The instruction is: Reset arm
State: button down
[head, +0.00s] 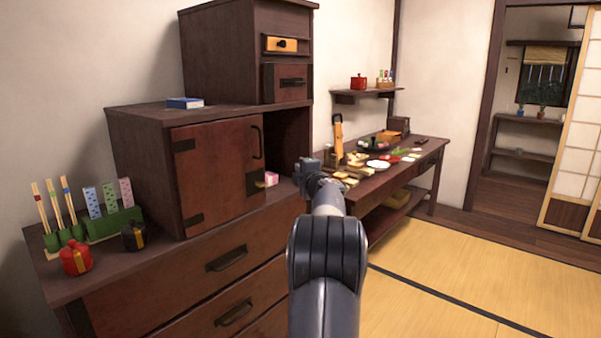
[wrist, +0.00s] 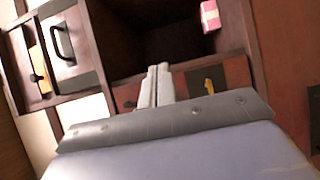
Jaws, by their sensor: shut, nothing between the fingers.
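My gripper (wrist: 155,84) shows in the wrist view with its two pale fingers pressed together and nothing between them. In the head view my arm reaches forward, and my gripper (head: 310,170) is at its far end, in front of the right side of the dark wooden cabinet (head: 222,172). The fingertips are too small to make out there. In the wrist view the fingers point towards the cabinet's open dark compartment (wrist: 165,40). A pink box (wrist: 210,15) lies at that compartment's edge, and it also shows in the head view (head: 271,179).
A low table (head: 420,158) with food and dishes stands beyond the cabinet. A wall shelf (head: 365,95) holds a red pot (head: 358,82). Red (head: 76,258) and black (head: 133,236) jars stand at the left on the chest. The tatami floor (head: 430,265) at the right is clear.

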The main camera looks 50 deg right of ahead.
jog(key=shift+s, duration=0.25)
